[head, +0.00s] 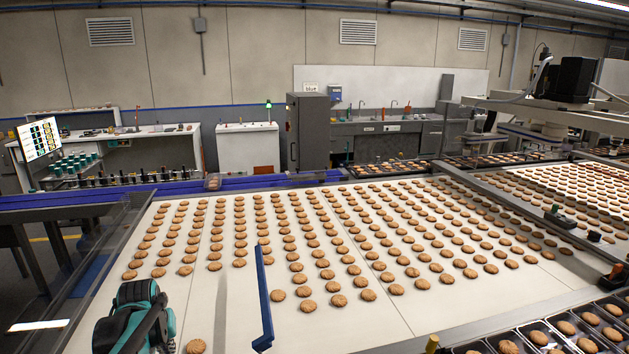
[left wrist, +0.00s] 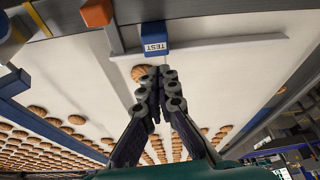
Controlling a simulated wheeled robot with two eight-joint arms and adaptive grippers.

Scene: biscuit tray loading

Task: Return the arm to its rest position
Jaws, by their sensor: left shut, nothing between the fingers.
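My left gripper (left wrist: 162,72) is shut, with its fingertips together and nothing between them. In the left wrist view a biscuit (left wrist: 142,72) shows just beside the fingertips; whether they touch it I cannot tell. In the head view my left arm, teal and black, stands at the bottom left over the corner of the white belt (head: 225,310), and its fingertips are hidden there. A lone biscuit (head: 196,346) lies just right of the arm. Many biscuits (head: 338,300) lie in rows on the belt. My right gripper is not in view.
A blue upright bar (head: 263,300) stands at the belt, right of my arm. The wrist view shows a blue block marked TEST (left wrist: 154,38) and an orange block (left wrist: 97,13) near the fingers. Dark trays (head: 540,338) with biscuits line the bottom right. The belt's front left is mostly bare.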

